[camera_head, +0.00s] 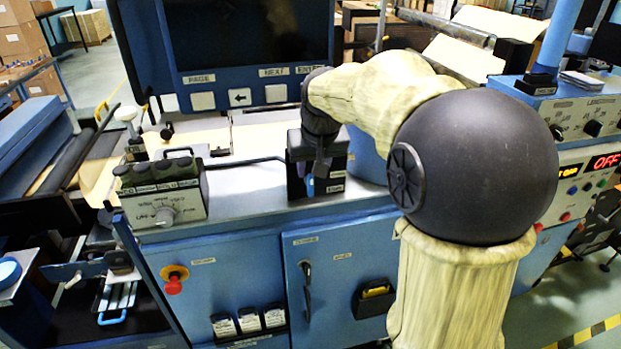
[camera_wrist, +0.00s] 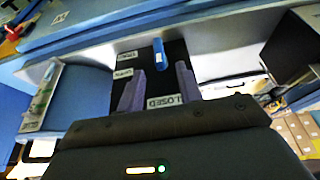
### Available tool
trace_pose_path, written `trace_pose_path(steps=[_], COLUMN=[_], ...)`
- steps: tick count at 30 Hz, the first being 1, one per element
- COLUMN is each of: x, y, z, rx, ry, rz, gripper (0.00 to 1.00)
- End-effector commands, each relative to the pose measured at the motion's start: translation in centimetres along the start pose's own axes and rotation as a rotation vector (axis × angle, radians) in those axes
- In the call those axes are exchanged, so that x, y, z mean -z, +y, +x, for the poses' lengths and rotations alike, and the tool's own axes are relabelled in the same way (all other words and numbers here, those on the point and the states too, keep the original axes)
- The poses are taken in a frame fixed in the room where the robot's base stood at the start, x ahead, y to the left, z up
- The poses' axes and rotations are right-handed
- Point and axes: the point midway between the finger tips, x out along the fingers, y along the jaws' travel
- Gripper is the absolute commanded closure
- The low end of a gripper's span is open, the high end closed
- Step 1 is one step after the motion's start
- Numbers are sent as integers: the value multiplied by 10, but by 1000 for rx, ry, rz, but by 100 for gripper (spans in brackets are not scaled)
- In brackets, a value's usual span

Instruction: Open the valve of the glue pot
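A black valve box (camera_head: 334,183) stands on the grey worktop, with a short blue lever (camera_head: 309,187) on its front. In the wrist view the blue lever (camera_wrist: 158,53) lies near the line between the fingertips of my gripper (camera_wrist: 159,70). The two purple-grey fingers are apart, with a gap on each side of the lever; I cannot tell how far it sits between them. A "CLOSED" label (camera_wrist: 165,101) shows below the lever, and smaller labels at its left are hard to read. A blue cylinder (camera_head: 367,158), possibly the glue pot, stands beside the box, partly hidden by my arm.
A control box with a dial (camera_head: 165,200) stands left on the worktop. A large screen panel (camera_head: 245,50) rises behind. A red emergency knob (camera_head: 173,284) and a door handle (camera_head: 306,290) stick out from the blue cabinet front. Another control panel (camera_head: 580,120) is at right.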

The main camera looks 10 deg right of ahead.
Motion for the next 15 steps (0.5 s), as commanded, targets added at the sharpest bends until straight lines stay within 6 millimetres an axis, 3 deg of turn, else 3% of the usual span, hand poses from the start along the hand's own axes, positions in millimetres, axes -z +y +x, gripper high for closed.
trace_pose_path(steps=[9, 15], x=[0, 0], y=[0, 0], z=[51, 63], rx=[0, 0], ry=[-3, 0], rz=[-1, -1], gripper=[65, 65])
